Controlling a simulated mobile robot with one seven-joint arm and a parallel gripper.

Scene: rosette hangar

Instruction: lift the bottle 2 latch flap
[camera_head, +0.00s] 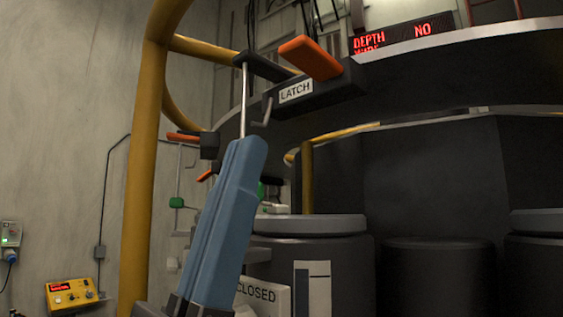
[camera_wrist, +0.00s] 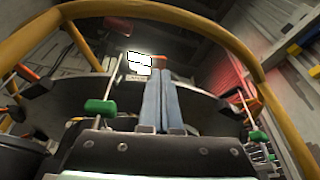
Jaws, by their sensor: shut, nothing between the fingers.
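An orange flap (camera_head: 310,57) sticks out from a dark block with a white LATCH label (camera_head: 296,91) on the curved dark rim. No bottle number is readable on it. My gripper (camera_head: 248,145) points upward with its long blue fingers together and empty. In the head view its tips appear below and left of the flap, apart from it. A thin metal rod shows just above the tips; I cannot tell if they touch it. In the wrist view the gripper (camera_wrist: 158,80) also shows its two blue fingers side by side.
A yellow tubular rail (camera_head: 145,160) stands close left of my gripper. A CLOSED sign (camera_head: 256,292) and a grey-lidded drum (camera_head: 310,224) lie behind it. Another orange flap (camera_head: 183,137) is farther left. A red display (camera_head: 420,31) hangs at the top right.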

